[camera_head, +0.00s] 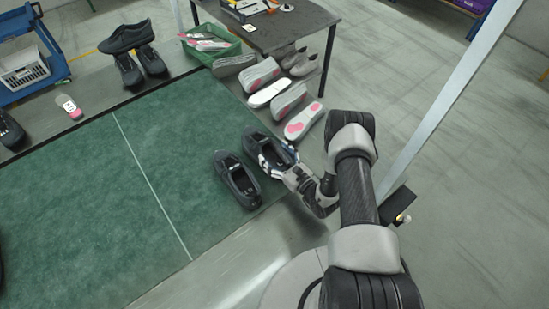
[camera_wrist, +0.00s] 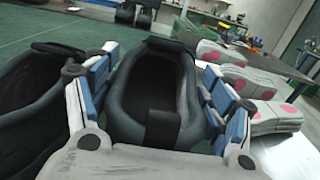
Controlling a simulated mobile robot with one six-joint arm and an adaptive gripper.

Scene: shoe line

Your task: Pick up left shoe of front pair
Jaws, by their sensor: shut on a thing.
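Two dark shoes stand side by side at the front right edge of the green mat (camera_head: 85,215). The shoe on the left in the picture (camera_head: 237,181) is free, and it also shows at the left of the wrist view (camera_wrist: 35,100). My gripper (camera_head: 278,162) is shut on the shoe on the right in the picture (camera_head: 258,138), with a finger on each side. In the wrist view this held shoe (camera_wrist: 150,85) lies between the blue and white finger pads, opening facing up. I cannot tell whether it is off the mat.
Insoles (camera_head: 270,92) and light shoes lie in a row behind the held shoe. A green crate (camera_head: 209,45) and a dark table (camera_head: 280,28) stand farther back. More dark shoes (camera_head: 127,37) stand at the back left. The mat's middle is clear.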

